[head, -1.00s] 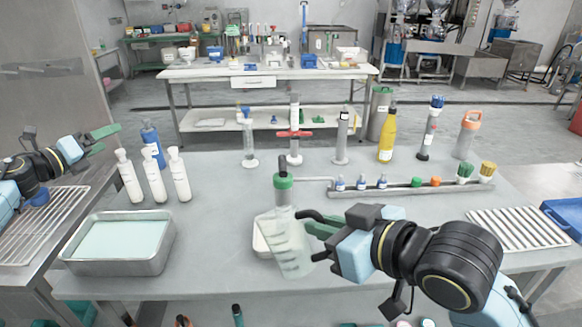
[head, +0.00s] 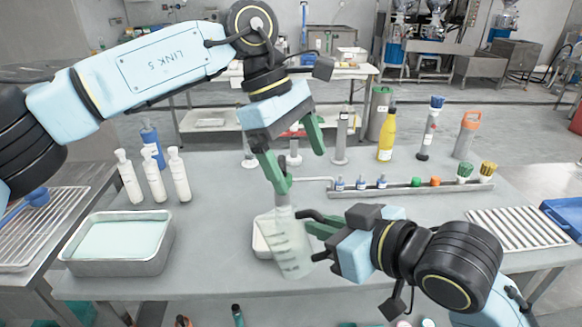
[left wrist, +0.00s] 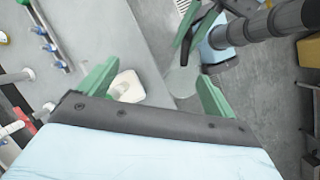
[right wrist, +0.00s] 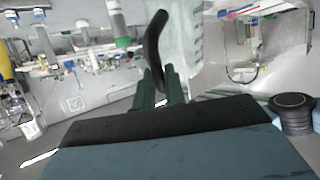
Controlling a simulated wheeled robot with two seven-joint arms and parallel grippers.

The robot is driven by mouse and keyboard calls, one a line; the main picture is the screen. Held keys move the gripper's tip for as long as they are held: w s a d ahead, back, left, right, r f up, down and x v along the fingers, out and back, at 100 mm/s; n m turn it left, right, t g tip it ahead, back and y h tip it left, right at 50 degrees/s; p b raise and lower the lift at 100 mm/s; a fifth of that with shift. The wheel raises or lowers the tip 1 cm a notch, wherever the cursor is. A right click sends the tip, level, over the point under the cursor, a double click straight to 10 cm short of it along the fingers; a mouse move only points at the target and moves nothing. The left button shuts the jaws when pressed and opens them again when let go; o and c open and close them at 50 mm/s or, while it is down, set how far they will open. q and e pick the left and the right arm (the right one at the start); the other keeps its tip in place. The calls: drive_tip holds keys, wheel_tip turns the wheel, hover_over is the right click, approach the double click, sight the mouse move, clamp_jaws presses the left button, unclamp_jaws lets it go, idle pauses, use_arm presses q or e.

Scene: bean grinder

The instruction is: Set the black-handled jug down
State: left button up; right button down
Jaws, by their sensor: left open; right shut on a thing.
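The translucent jug (head: 290,252) with a black handle (head: 318,216) is near the front middle of the table, slightly tilted in the head view. My right gripper (head: 318,238) is shut on the handle, which also shows in the right wrist view (right wrist: 156,40). I cannot tell whether the jug's base touches the table. My left gripper (head: 301,168) is open and empty above and behind the jug, fingers pointing down. In the left wrist view, the jug (left wrist: 183,82) shows between and beyond the open fingers.
A white dish (head: 261,236) lies right beside the jug. A metal tray (head: 120,242) and several white bottles (head: 154,177) stand at the left. A rail with small bottles (head: 400,190) runs behind, and a white rack (head: 518,229) lies at the right. The front right table is partly behind my right arm.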

sight(287, 231)
use_arm(q)
drive_tip(key=s+f+m+y, duration=0.1)
drive_tip(key=f, duration=0.3)
drive_tip(key=s+a+f+y, duration=0.1)
drive_tip(key=f+y, duration=0.1)
drive_tip(key=f, duration=0.2)
drive_tip(key=s+f+m+t+y, duration=0.1)
drive_tip(key=f, duration=0.3)
drive_tip(key=shift+s+a+f+m+y, duration=0.1)
drive_tip(key=shift+s+a+m+y, duration=0.2)
drive_tip(key=shift+s+a+y, duration=0.1)
drive_tip(key=shift+c, duration=0.3)
drive_tip(key=c, duration=0.9)
use_arm(e)
drive_tip(key=shift+a, duration=0.1)
use_arm(q)
drive_tip(key=shift+c, duration=0.6)
use_arm(e)
drive_tip(key=c, duration=1.4)
unclamp_jaws()
drive_tip(key=shift+f, duration=0.1)
